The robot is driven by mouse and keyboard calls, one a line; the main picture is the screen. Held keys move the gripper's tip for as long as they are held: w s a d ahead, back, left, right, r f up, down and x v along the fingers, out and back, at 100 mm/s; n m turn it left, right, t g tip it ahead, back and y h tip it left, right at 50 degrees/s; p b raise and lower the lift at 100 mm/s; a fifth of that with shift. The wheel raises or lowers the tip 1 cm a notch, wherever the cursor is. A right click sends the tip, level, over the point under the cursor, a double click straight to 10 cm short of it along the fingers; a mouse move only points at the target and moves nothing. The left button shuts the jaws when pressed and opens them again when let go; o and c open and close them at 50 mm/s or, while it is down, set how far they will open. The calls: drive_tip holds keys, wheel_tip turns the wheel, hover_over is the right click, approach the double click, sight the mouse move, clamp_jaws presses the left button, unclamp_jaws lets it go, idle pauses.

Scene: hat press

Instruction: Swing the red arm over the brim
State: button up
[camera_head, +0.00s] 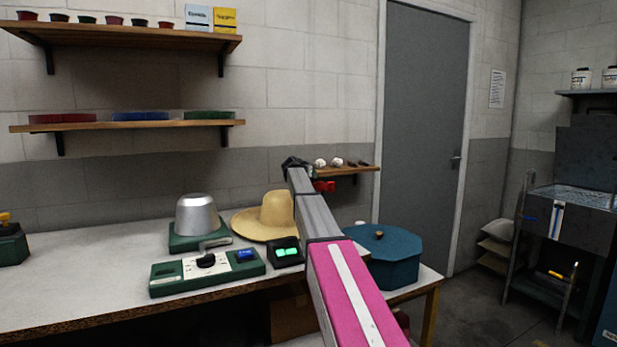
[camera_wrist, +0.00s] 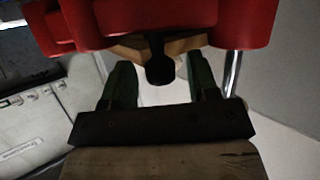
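The straw hat (camera_head: 262,215) with a wide brim lies at the back of the bench, partly behind my arm. My gripper (camera_head: 300,166) is raised beyond and above the hat, near the wall shelf, small and dark in the head view. A small red part (camera_head: 325,186) shows just right of it, apart from the brim in the picture. In the wrist view a large red rounded part (camera_wrist: 145,14) crosses the top, with a black knob below it. I cannot tell whether either is the red arm. My gripper's two green fingers (camera_wrist: 160,80) stand apart, with nothing visibly held.
A metal dome (camera_head: 197,214) on a green base stands left of the hat. In front are a green control panel (camera_head: 172,282) and a small box with green lights (camera_head: 287,252). A blue octagonal box (camera_head: 392,262) stands right. A small shelf (camera_head: 350,170) is behind my arm.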

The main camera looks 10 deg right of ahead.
drive_tip(key=shift+r, duration=0.1)
drive_tip(key=shift+r, duration=0.25)
drive_tip(key=s+a+r, duration=0.4)
drive_tip(key=a+r, duration=0.6)
drive_tip(key=shift+s+a+r, duration=0.15)
drive_tip(key=shift+s+a, duration=0.05)
drive_tip(key=shift+a, duration=0.2)
drive_tip(key=shift+c, duration=0.3)
